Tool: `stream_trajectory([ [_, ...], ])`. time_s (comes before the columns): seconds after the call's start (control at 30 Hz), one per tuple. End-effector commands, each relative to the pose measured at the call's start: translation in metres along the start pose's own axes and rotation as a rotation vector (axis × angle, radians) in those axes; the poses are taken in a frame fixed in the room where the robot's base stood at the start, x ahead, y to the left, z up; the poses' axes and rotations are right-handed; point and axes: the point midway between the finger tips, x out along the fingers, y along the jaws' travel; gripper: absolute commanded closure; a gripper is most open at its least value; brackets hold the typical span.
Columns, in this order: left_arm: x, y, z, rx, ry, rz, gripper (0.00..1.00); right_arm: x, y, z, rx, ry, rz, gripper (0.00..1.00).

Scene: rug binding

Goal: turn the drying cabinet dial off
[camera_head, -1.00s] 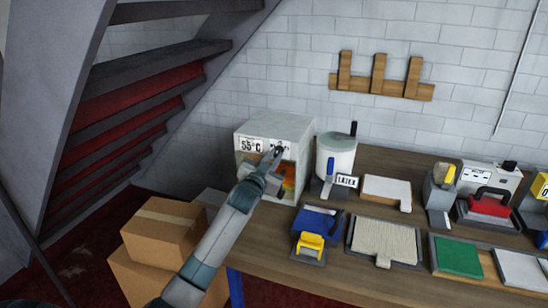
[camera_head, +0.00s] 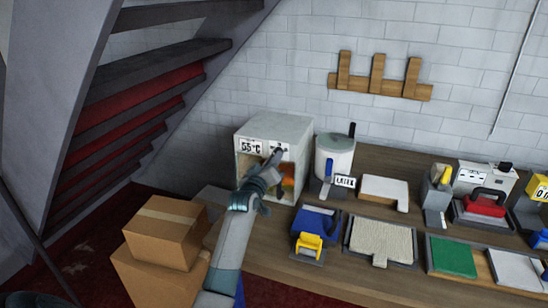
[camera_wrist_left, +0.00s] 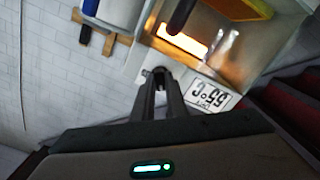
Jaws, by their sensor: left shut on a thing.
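The drying cabinet (camera_head: 280,126) is a pale box at the back left of the table, with a "55°C" label (camera_head: 250,147) on its front and a glowing orange opening below. My left gripper (camera_head: 280,153) is at the upper right of that front, beside the label, and hides most of the dial there. In the left wrist view the fingers are shut on the small dark dial (camera_wrist_left: 159,72) on the white panel, beside the upside-down label (camera_wrist_left: 210,96). Which way the dial points cannot be read. My right gripper is not in view.
A white pot (camera_head: 334,156) labelled LATEX stands just right of the cabinet. A blue tool with a yellow part (camera_head: 309,241) and a cream ribbed mat (camera_head: 380,241) lie in front. Cardboard boxes (camera_head: 166,230) stand left of the table, below dark stairs (camera_head: 150,95).

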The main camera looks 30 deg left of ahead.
Motion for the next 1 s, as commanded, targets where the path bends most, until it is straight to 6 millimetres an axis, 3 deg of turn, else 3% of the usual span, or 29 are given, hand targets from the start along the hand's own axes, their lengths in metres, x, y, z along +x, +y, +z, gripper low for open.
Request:
stream_trajectory([
  [0.5, 0.000, 0.002, 0.001, -0.462, -0.003, -0.002, 1.00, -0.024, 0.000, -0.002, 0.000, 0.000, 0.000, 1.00],
  [1.0, 0.000, 0.001, 0.001, -0.628, -0.003, -0.001, 1.00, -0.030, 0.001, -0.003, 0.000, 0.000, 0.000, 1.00],
])
